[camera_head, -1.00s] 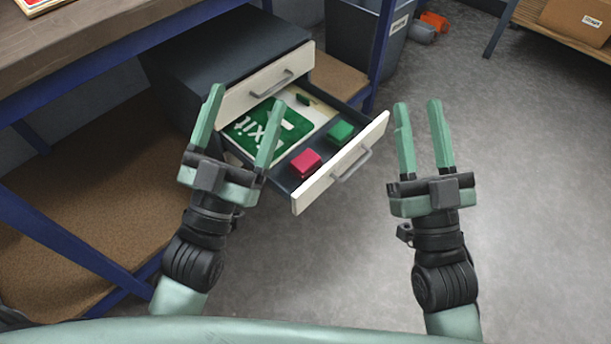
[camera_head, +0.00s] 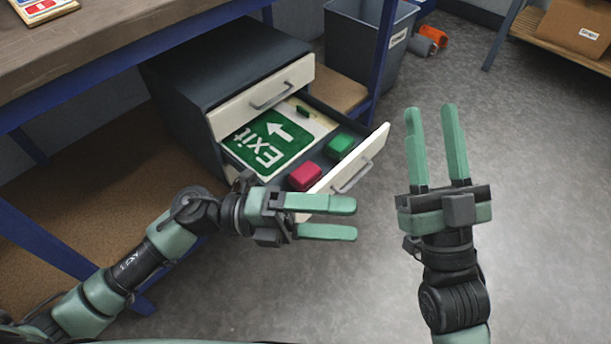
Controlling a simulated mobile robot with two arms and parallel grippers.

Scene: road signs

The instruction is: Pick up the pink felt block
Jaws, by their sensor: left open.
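The pink felt block (camera_head: 305,176) lies in the open lower drawer (camera_head: 362,163), near its front panel. A green block (camera_head: 341,145) lies just behind it to the right, and a green Exit sign (camera_head: 268,140) lies flat in the drawer to its left. My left gripper (camera_head: 355,218) is open and empty, pointing right, in front of the drawer and below the pink block in the picture. It appears apart from the block. My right gripper (camera_head: 428,112) is open and empty, pointing up in the picture, to the right of the drawer.
The dark cabinet (camera_head: 215,60) has a closed upper drawer (camera_head: 262,95) over the open one. A wooden bench (camera_head: 130,45) with blue legs stands at left. A grey bin (camera_head: 385,45) stands behind.

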